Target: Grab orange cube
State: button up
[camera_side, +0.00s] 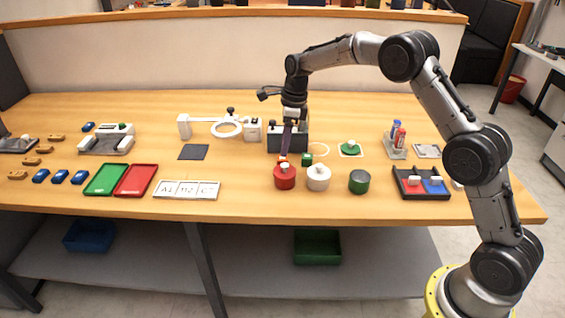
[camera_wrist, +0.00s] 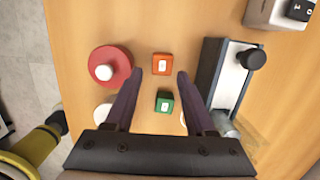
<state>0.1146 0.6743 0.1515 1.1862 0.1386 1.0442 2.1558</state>
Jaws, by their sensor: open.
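The orange cube (camera_wrist: 162,64) lies on the wooden table, with a pale label on its top. In the wrist view it sits just ahead of and between the tips of my gripper (camera_wrist: 160,75), which is open with nothing in it. A green cube (camera_wrist: 164,101) shows between the fingers, nearer the palm. In the side view my gripper (camera_side: 286,152) points down over the table. There the orange cube (camera_side: 282,159) is small and partly hidden near the fingertips, and the green cube (camera_side: 307,160) stands to its right. I cannot tell the exact height of the fingertips.
A red round piece with a white knob (camera_wrist: 110,67) is close beside the left finger. A dark and silver device (camera_wrist: 231,75) stands right of the right finger. White (camera_side: 318,177) and green (camera_side: 359,181) cylinders stand in front. Bare table lies beyond the orange cube.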

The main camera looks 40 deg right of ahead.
aim_at(283, 158)
jog(key=shift+w+f, duration=0.15)
jog(key=shift+f, duration=1.3)
jog(key=shift+w+f, duration=0.15)
jog(key=shift+f, duration=1.3)
grip_shut()
